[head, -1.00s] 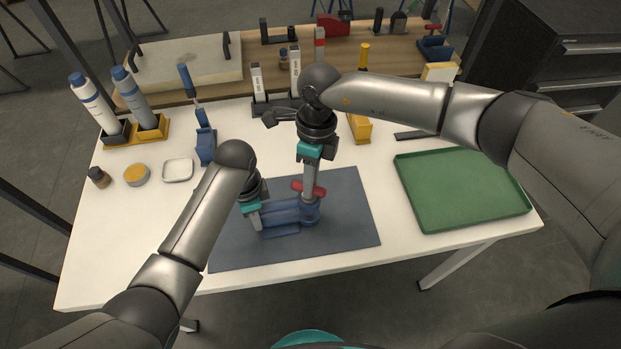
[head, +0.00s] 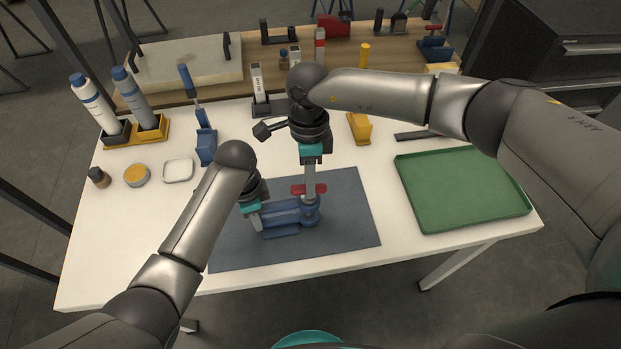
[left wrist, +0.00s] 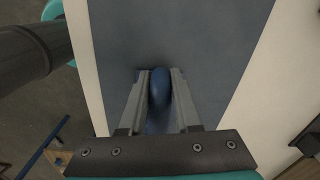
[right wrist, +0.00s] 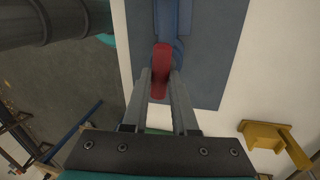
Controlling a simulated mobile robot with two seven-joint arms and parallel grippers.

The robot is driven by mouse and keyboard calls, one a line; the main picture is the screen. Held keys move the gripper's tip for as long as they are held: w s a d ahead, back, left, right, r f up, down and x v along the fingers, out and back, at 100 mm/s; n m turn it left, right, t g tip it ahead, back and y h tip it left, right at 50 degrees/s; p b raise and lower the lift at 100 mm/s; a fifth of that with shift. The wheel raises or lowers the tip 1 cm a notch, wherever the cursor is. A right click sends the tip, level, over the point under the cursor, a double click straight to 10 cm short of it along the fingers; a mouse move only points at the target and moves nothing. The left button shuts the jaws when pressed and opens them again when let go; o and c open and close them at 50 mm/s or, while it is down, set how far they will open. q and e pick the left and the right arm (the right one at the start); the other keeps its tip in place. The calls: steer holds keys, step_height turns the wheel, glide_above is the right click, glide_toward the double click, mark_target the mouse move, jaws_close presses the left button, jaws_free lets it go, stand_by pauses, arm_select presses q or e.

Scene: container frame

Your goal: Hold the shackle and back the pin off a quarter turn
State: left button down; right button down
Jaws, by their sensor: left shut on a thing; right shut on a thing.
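The blue shackle (head: 287,217) lies on the grey-blue mat (head: 350,235). My left gripper (head: 257,226) is shut on the shackle's left, rounded end; the blue bow (left wrist: 160,88) shows between its fingers in the left wrist view. The red pin (head: 299,189) shows at the shackle's right end, at the far side. My right gripper (head: 310,196) comes down from above and is shut on the pin's red part (right wrist: 161,68), seen between the fingertips in the right wrist view. The pin's shank is hidden in the head view.
A green tray (head: 465,195) lies on the right of the white table. Bottles (head: 140,95) in holders, a white dish (head: 178,170) and small jars (head: 137,175) stand on the left. A wooden shelf (head: 265,72) with tools runs along the back.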

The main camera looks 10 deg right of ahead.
steer(key=shift+a+n, duration=0.1)
steer(key=shift+n, duration=1.1)
steer(key=shift+s+f, duration=0.1)
steer(key=c, duration=0.7)
jaws_free()
steer(key=v, duration=1.2)
steer(key=shift+a, duration=0.2)
